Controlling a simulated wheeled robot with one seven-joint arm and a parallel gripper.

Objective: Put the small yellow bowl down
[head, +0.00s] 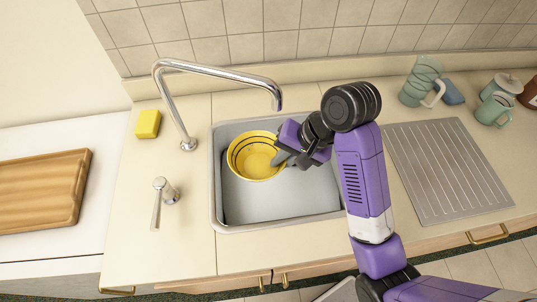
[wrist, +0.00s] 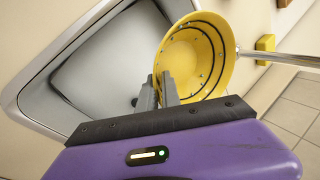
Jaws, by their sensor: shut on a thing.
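The small yellow bowl (head: 254,158) has dark rings inside and is over the left back part of the metal sink (head: 277,211). My gripper (head: 284,158) comes from the right and is shut on the bowl's right rim. In the wrist view the fingers (wrist: 160,92) pinch the rim of the bowl (wrist: 208,48), with its inside facing the camera. The sink floor shows beside it. I cannot tell whether the bowl touches the sink.
A chrome tap (head: 215,69) arches over the sink's back left, close to the bowl. A yellow sponge (head: 148,124) and a lever (head: 163,202) are left of the sink. A ribbed drainboard (head: 446,170) lies to the right, with mugs (head: 422,82) behind. The sink's front is empty.

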